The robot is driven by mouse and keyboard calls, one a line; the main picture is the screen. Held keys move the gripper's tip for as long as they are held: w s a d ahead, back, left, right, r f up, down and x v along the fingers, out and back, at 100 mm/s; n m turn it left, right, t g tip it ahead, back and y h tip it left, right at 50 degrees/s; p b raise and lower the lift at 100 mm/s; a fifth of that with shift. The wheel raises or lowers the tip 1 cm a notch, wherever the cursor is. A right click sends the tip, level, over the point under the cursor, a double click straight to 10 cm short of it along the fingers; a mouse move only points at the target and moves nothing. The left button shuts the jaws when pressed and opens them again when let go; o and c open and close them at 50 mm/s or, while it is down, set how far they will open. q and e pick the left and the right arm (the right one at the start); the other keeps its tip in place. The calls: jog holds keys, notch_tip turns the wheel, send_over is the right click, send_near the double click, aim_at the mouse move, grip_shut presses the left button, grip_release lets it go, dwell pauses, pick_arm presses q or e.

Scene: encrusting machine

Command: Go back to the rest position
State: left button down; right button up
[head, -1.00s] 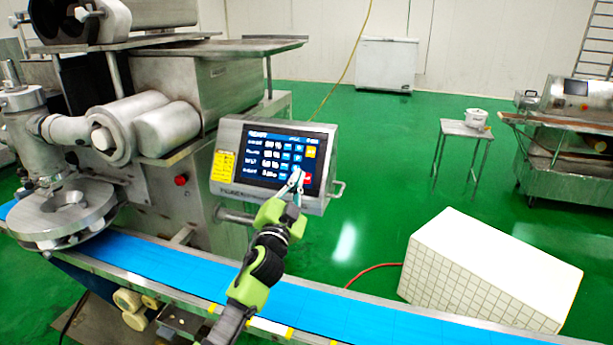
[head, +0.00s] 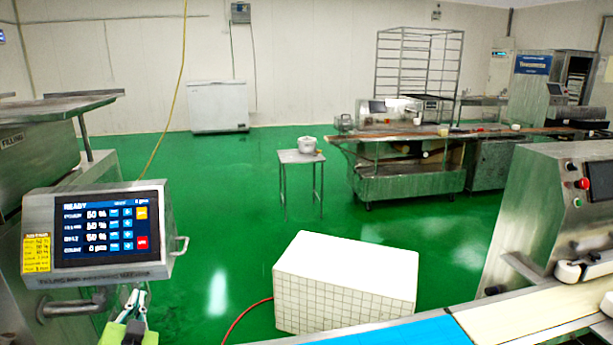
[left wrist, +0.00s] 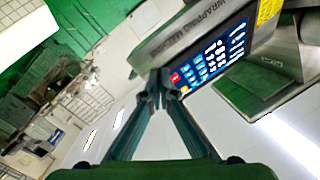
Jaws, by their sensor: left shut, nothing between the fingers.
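My left gripper (head: 132,302) is at the lower left of the head view, just below the control panel (head: 108,232). Its fingers are closed together and empty. The panel has a lit touchscreen that reads READY, with several rows of values and yellow and red buttons at its right. In the left wrist view the shut fingertips (left wrist: 160,82) appear in front of the panel's screen (left wrist: 212,58), near its red button. I cannot tell there whether they touch it. My right gripper is not in view.
A blue conveyor belt (head: 400,334) runs along the bottom. A white tiled block (head: 345,285) stands on the green floor beyond it. A small table (head: 300,158) with a white pot and a steel machine (head: 550,215) stand farther right. Open floor lies between.

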pick_arm(q)
jog(key=s+d+f+n+g+h, duration=0.1)
jog(key=s+d+f+g+h, duration=0.1)
jog(key=s+d+f+g, duration=0.45)
jog(key=s+d+f+g+h, duration=0.15)
jog(key=s+d+f, duration=0.25)
jog(key=s+f, duration=0.65)
jog(key=s+d+f+g+h, duration=0.1)
jog(key=s+d+g, duration=0.15)
jog(key=s, duration=0.35)
jog(key=s+d+f+m+g+h, duration=0.1)
jog(key=s+d, duration=0.3)
jog(key=s, duration=0.2)
jog(key=s+d+f+g+h, duration=0.1)
jog(key=s+d+f+h, duration=0.15)
jog(key=s, duration=0.35)
notch_tip(320, 180, down, 24)
jog(key=g+y, duration=0.1)
jog(key=s+a+f+g, duration=0.1)
jog(key=s+a+f, duration=0.2)
jog(key=s+f, duration=1.4)
jog(key=shift+s+f, duration=0.3)
jog(key=shift+s, duration=0.35)
jog(key=shift+a+g, duration=0.1)
jog(key=shift+g, duration=0.15)
